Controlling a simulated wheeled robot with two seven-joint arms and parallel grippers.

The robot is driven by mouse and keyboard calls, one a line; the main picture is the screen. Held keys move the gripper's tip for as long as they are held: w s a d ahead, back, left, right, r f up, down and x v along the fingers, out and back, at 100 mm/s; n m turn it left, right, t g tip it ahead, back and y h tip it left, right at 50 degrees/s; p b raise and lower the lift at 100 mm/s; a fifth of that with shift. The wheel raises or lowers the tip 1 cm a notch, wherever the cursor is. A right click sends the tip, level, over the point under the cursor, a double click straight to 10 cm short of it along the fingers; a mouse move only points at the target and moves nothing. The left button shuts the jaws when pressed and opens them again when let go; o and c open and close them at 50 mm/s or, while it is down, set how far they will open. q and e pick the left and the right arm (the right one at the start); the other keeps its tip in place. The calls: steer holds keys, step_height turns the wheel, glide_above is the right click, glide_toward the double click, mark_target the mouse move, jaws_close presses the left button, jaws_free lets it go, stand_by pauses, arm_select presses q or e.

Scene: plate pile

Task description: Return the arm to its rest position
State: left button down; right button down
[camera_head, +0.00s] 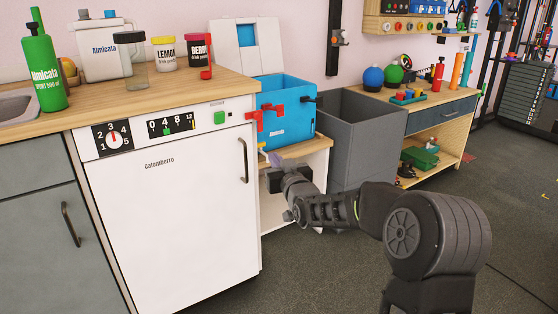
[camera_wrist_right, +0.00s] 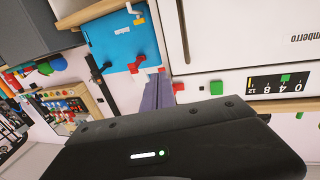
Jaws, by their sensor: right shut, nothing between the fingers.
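My right arm comes in from the lower right of the head view and reaches toward the gap between the white appliance (camera_head: 180,195) and the grey bin (camera_head: 360,135). My right gripper (camera_head: 275,158) is in front of the wooden shelf, just below the blue bin (camera_head: 288,118). In the wrist view the fingers of the right gripper (camera_wrist_right: 158,92) are together, with nothing between them. They point toward the blue bin (camera_wrist_right: 120,42) and its red clips, which show beyond them. My left gripper is not in view.
The wooden counter (camera_head: 190,90) holds a green bottle (camera_head: 42,75), a white jug (camera_head: 102,50) and jars. A low bench (camera_head: 440,118) with balls and toys stands at the right. The dark floor (camera_head: 515,190) is open at the right.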

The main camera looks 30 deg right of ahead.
steer(key=shift+v, duration=0.85)
steer(key=shift+d, duration=0.25)
